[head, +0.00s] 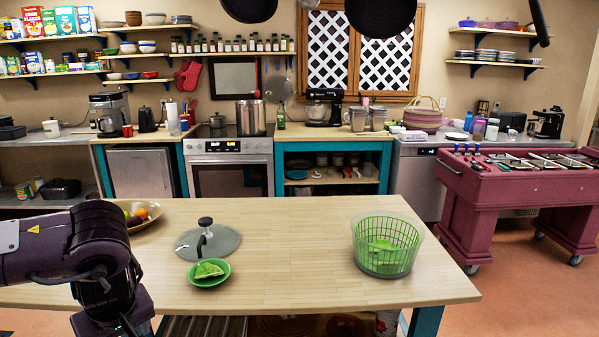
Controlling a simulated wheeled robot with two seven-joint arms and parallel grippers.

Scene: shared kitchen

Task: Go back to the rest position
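My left arm (95,255) comes in from the left and bends down past the picture's lower edge, in front of the table's left end. I see no gripper fingers on it. My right arm and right gripper are out of view. On the wooden table (300,285) stand a salad spinner with a green basket (387,245), a grey lid with a black knob (226,243), a small green bowl with something green in it (209,271), and a brown fruit bowl (150,222) partly hidden behind my arm.
The table's middle and front right are bare. Behind the table are a stove (230,165) with a tall pot (251,118) and loaded counters. Dark pans (380,12) hang overhead.

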